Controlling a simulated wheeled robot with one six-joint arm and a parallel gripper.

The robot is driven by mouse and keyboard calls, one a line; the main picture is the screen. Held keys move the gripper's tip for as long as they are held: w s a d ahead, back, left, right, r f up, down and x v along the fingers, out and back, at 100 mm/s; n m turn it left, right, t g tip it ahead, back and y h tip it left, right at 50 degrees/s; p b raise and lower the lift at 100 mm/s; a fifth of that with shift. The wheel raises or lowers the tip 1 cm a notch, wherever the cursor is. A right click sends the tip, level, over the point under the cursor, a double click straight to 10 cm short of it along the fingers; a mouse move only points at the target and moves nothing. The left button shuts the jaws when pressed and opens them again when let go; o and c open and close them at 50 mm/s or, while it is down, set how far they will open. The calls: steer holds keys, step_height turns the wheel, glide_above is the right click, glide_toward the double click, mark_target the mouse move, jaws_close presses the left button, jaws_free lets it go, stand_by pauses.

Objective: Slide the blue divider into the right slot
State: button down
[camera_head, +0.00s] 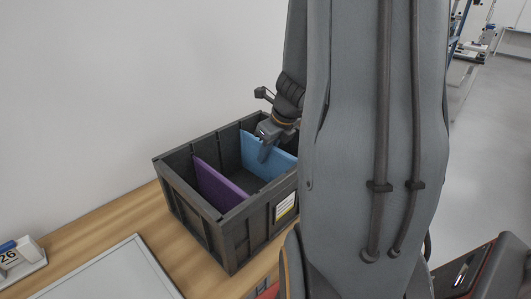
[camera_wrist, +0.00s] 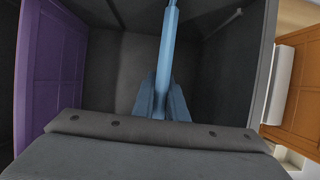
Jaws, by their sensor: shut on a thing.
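The blue divider (camera_head: 270,158) stands upright inside the dark crate (camera_head: 238,229), to the right of the purple divider. My gripper (camera_head: 266,150) is shut on the top edge of the blue divider. In the wrist view, the blue divider (camera_wrist: 168,45) shows as a narrow edge between my gripper's fingers (camera_wrist: 161,103). The purple divider (camera_head: 219,184) stands upright in the left part of the crate; it also shows at the left of the wrist view (camera_wrist: 50,70). My arm hides the crate's right end, and the slots cannot be made out clearly.
The crate stands on a wooden table (camera_head: 98,213) against a white wall. A pale framed panel (camera_head: 112,274) lies in front of the crate. A small calendar block (camera_head: 18,258) stands at the far left. Open floor lies at the right.

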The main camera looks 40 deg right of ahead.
mark_target(274, 146)
steer(key=shift+f, duration=0.2)
steer(key=c, duration=1.7)
jaws_free()
steer(key=shift+p+v, duration=0.95)
steer(key=shift+v, duration=2.95)
steer(key=shift+r, duration=0.1)
